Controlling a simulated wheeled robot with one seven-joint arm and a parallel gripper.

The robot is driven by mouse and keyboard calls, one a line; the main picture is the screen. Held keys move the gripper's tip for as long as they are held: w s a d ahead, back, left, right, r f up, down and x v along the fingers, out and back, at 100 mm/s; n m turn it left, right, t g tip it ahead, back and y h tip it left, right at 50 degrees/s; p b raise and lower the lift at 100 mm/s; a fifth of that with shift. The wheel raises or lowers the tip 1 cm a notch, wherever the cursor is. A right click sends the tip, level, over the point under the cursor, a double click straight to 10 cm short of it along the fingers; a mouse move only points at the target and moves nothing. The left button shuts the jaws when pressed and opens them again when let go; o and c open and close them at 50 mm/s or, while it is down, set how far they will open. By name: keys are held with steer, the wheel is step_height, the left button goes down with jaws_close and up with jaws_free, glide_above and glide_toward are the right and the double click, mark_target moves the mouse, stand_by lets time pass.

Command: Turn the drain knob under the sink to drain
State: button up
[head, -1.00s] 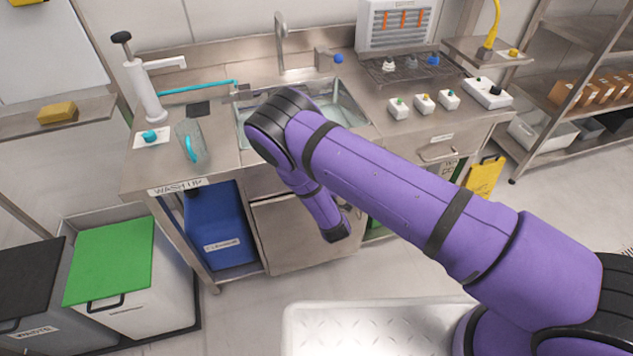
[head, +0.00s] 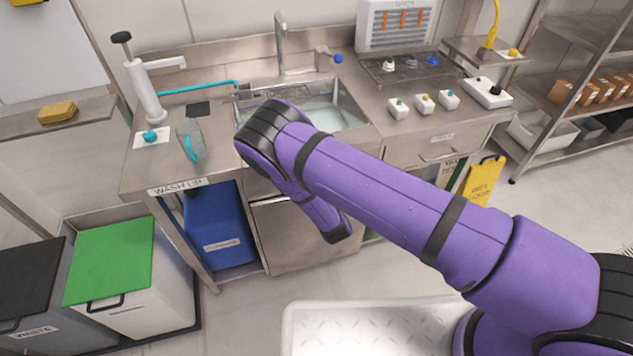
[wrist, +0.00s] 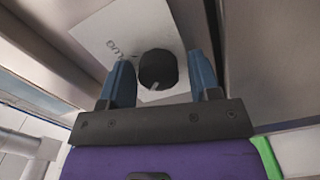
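The drain knob (wrist: 157,68) is a round black knob with a light pointer mark, on a white plate (wrist: 110,38) with handwriting-like marks, in the wrist view. My gripper (wrist: 160,72) is open, with one blue finger on each side of the knob. A gap shows between each finger and the knob; contact is not visible. In the head view the sink (head: 350,108) holds water, and my purple arm hides part of its front. My gripper and the knob are hidden there behind my arm and the counter front.
A blue container (head: 218,225) stands under the counter on the left. A steel cabinet door (head: 290,235) is below the sink. Bins with a green lid (head: 110,262) and a dark lid stand at left. A yellow wet-floor sign (head: 483,182) stands at right.

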steer(key=shift+o, duration=0.3)
steer(key=v, duration=1)
steer(key=shift+s, duration=0.35)
steer(key=shift+r, duration=0.1)
